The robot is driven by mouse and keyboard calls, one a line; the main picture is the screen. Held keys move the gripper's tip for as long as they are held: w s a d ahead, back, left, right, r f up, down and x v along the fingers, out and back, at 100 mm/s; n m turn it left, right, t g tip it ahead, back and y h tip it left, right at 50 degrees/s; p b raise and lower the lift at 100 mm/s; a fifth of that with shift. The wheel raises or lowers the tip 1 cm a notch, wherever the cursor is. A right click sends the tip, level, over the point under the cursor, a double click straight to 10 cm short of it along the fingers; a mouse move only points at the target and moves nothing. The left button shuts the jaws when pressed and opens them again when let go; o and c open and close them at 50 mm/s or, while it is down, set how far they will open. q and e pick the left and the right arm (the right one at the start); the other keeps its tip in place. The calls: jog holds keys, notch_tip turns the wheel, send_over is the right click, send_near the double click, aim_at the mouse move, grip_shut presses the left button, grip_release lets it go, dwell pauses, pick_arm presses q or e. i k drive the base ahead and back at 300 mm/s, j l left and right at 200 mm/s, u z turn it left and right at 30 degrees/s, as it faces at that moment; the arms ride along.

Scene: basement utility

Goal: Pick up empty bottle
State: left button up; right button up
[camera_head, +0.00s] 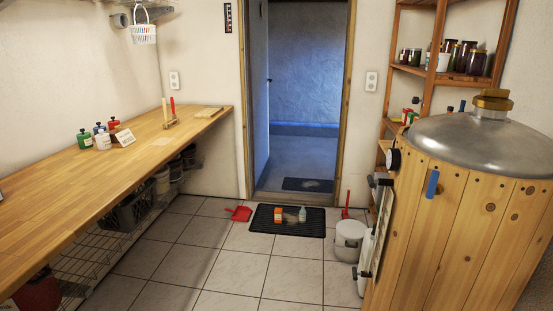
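A small pale, see-through bottle (302,214) stands on the black floor mat (262,228) in front of the doorway. It looks clear, but it is too small to tell whether it is empty. An orange box (278,214) is just left of it on the same mat, with a small brownish item between them. Several other bottles, such as a green one (83,139) and a white one (102,141), stand on the wooden counter beside a small sign. Neither of my grippers shows in this view.
The wooden counter (130,160) runs along the left. A large wood-clad metal tank (440,220) stands on the right, before a shelf (440,72). A white bucket (349,241) and red dustpan (238,213) flank the mat. The tiled floor (230,270) before it is clear.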

aim_at(302, 213)
jog(key=i, duration=2.1)
